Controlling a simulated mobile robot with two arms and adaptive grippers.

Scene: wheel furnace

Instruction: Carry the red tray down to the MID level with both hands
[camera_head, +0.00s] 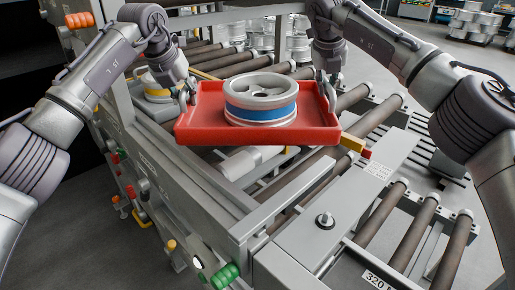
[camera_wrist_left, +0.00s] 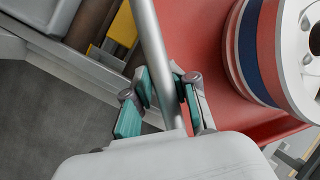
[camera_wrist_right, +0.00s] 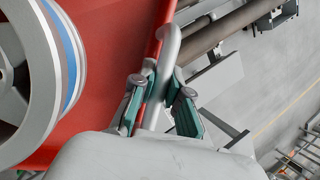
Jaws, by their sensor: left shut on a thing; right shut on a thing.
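The red tray (camera_head: 190,124) is held up between my two arms above the roller conveyor in the head view. A silver wheel with a blue band (camera_head: 262,100) lies flat on it. My left gripper (camera_head: 184,92) is at the tray's left side; in the left wrist view its pads (camera_wrist_left: 162,98) are shut on a metal handle bar (camera_wrist_left: 153,50). My right gripper (camera_head: 326,84) is at the right side; in the right wrist view its pads (camera_wrist_right: 158,102) are shut on the other handle (camera_wrist_right: 168,60). The tray looks roughly level.
Conveyor rollers (camera_head: 300,180) run below and behind the tray, with a grey frame (camera_head: 200,185) along the left. A yellow bar with a red end (camera_head: 354,144) sticks out at the tray's right. Several wheels (camera_head: 475,25) are stacked far back. Grey floor (camera_head: 55,220) is open at left.

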